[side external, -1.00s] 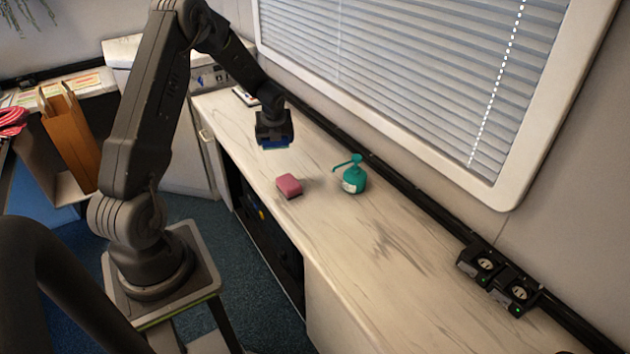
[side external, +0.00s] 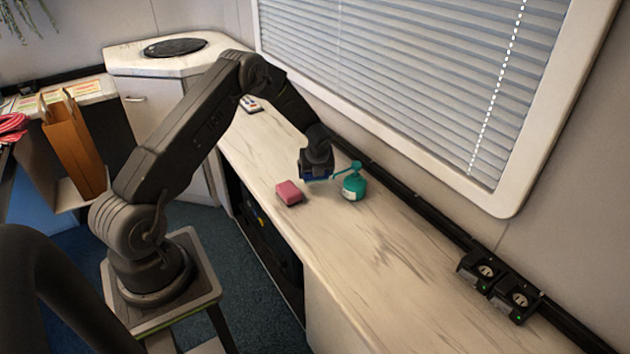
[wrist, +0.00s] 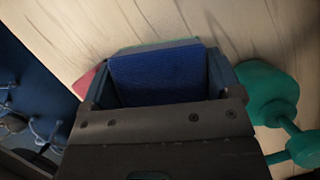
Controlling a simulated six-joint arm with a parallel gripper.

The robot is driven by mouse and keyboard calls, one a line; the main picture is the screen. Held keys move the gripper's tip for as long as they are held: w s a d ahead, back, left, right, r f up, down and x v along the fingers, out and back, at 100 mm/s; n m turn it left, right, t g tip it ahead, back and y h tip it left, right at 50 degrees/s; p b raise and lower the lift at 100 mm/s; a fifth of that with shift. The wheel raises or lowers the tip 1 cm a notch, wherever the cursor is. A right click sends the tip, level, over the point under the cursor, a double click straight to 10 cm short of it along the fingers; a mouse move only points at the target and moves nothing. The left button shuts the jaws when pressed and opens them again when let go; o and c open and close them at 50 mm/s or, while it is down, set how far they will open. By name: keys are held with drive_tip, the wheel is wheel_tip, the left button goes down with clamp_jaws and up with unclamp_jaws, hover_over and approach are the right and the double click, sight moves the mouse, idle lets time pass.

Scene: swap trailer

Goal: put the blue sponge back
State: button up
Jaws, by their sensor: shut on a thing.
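The blue sponge (wrist: 165,75) is between the fingers of my gripper in the wrist view. In the side view my gripper (side external: 318,175) is shut on it, and a thin strip of the sponge (side external: 318,179) shows under the fingers. The gripper is over the counter, between a pink sponge (side external: 289,192) and a teal pump bottle (side external: 354,188). I cannot tell whether the sponge touches the counter. In the wrist view a green edge (wrist: 160,46) shows just beyond the blue sponge; I cannot tell what it belongs to.
The bottle's teal body (wrist: 268,92) is close to the gripper's right side in the wrist view. A pink corner (wrist: 86,82) shows at its left. The counter (side external: 390,265) is clear toward the front right. Black power sockets (side external: 497,285) sit along the wall rail.

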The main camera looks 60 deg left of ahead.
sight(315, 188)
drive_tip(key=shift+f, duration=1.9)
drive_tip(key=shift+f, duration=0.15)
drive_tip(key=o, duration=0.7)
